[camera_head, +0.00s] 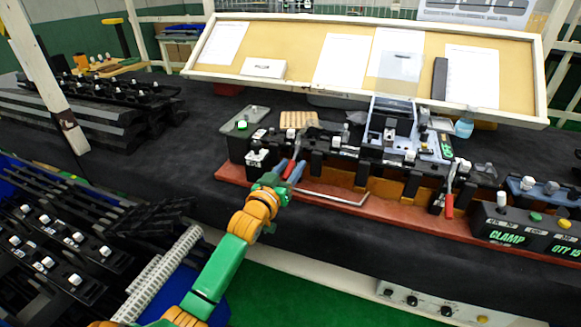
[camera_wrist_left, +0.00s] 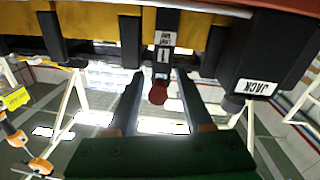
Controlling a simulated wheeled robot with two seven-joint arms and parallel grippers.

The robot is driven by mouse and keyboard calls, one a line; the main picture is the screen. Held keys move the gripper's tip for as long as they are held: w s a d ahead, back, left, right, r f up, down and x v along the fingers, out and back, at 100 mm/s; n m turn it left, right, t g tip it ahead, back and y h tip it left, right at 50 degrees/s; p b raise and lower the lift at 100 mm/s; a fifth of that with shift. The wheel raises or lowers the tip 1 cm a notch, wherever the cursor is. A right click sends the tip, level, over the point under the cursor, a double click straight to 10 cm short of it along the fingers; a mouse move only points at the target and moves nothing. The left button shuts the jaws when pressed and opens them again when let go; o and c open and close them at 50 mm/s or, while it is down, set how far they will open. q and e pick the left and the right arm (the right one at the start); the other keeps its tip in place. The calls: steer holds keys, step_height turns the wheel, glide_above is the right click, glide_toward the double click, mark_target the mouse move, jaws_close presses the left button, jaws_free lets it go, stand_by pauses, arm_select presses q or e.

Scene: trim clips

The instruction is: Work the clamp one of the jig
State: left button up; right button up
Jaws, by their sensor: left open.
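The jig (camera_head: 340,205) is a long reddish-brown base with black blocks along the front of the bench. A clamp with a red handle (camera_head: 291,168) stands near its left end, beside my left gripper (camera_head: 284,180). In the left wrist view a red handle end (camera_wrist_left: 158,94) hangs below a black block with a small white label bearing a 1 (camera_wrist_left: 163,54). My left gripper (camera_wrist_left: 158,85) is open, with one dark finger on each side of the red end. I see no clear contact. A second red-handled clamp (camera_head: 449,206) is at the jig's right end. My right gripper is not in view.
A bent metal rod (camera_head: 335,197) runs along the jig front. Racks of black parts (camera_head: 45,250) are at lower left.

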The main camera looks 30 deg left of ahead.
arm_select(q)
steer(key=shift+s+r, duration=0.15)
steer(key=shift+c, duration=0.5)
jaws_close()
stand_by(0.7)
